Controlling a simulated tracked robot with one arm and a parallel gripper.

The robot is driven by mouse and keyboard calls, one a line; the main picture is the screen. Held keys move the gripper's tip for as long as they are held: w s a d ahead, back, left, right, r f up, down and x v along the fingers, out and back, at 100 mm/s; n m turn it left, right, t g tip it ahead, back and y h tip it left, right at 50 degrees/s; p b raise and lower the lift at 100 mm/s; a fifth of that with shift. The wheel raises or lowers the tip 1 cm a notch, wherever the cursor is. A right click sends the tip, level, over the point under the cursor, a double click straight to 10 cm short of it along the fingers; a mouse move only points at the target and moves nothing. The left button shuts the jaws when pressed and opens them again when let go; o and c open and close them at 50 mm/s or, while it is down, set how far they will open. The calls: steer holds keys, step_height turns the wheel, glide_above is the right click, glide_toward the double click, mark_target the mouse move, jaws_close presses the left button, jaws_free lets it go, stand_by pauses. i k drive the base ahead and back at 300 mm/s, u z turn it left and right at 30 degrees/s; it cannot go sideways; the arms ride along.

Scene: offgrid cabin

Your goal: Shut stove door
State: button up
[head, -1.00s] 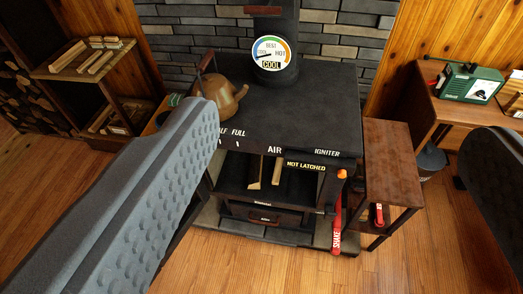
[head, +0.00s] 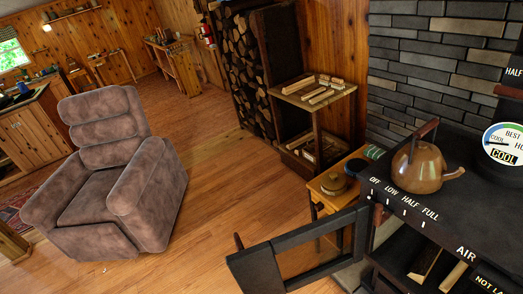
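The black stove (head: 450,205) stands at the right edge of the head view, partly cut off. Its door (head: 270,270) is a dark frame with a window opening, swung wide open to the left of the stove. A handle (head: 239,242) sticks up at the door's free left end. The door's lower part runs close to the bottom edge of the picture. Two pieces of wood (head: 437,272) show inside the open firebox. A latch label, cut off at the right, begins with "NOT LA". My gripper is out of view.
A copper kettle (head: 418,165) sits on the stove top. A kindling shelf (head: 318,95) and log rack (head: 255,70) stand behind. A brown armchair (head: 115,175) is left; wooden floor (head: 215,195) between is clear.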

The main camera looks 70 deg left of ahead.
mark_target(255, 269)
steer(key=z, duration=2.25)
steer(key=k, duration=2.8)
steer(key=u, duration=1.8)
